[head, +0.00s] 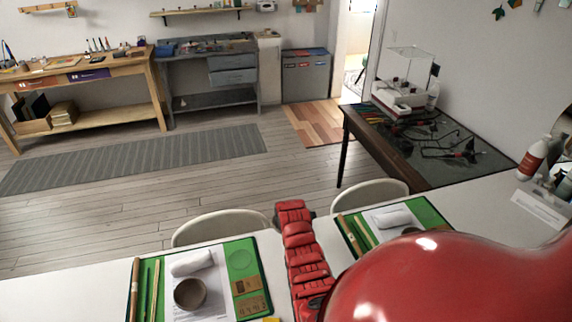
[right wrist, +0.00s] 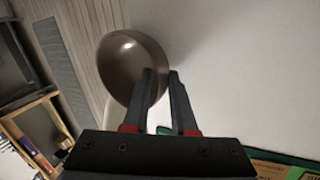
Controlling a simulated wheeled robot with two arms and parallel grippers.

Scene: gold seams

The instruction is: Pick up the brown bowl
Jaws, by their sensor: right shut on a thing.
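In the right wrist view, a brown bowl (right wrist: 122,68) is tilted on its side, its glossy inside facing the camera. My right gripper (right wrist: 161,76) is shut on the bowl's right-hand wall, with one finger over the inside and one outside. In the head view my red arm covers the lower right, and neither this gripper nor its bowl can be made out. Another brown bowl (head: 190,293) sits upright on the left green mat (head: 242,262), with no gripper at it. My left gripper is not in view.
The white table (head: 40,302) carries a second green mat (head: 428,214) with a white roll (head: 394,219). Pale chairs (head: 222,226) stand at its far edge. A white bottle (head: 532,158) stands at the right. A dark glass-topped table (head: 480,165) and workbenches stand beyond.

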